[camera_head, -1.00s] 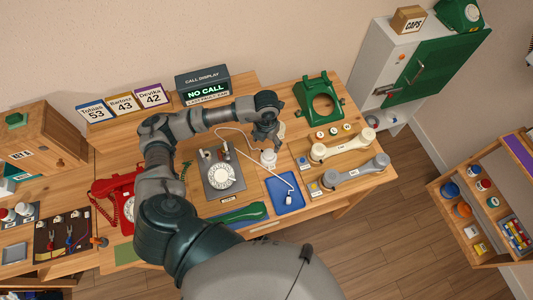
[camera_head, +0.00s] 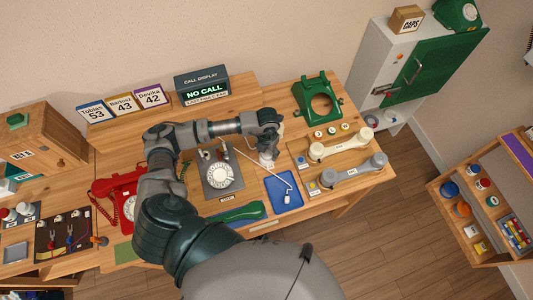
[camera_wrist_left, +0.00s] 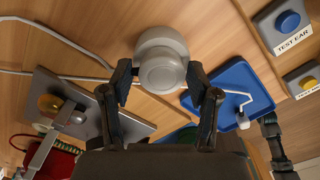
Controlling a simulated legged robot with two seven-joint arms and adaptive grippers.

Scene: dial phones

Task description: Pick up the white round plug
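A white round piece (camera_head: 267,161) stands on the wooden bench, between the dial unit and the blue tray. In the left wrist view the round piece (camera_wrist_left: 162,66) shows as a pale cylinder with a smaller round top, just ahead of my fingers. My left gripper (camera_head: 270,150) is above it; in the left wrist view its fingers (camera_wrist_left: 160,88) are apart, one to each side, with gaps visible. It is open and empty. A small white plug (camera_head: 288,198) on a white cord lies in the blue tray (camera_head: 277,205).
The dial unit (camera_head: 221,178) stands left of the round piece. A cream handset (camera_head: 340,144) and a grey handset (camera_head: 354,171) lie to the right. A green phone shell (camera_head: 318,100) stands behind. The white cord (camera_head: 258,163) runs close by my left gripper.

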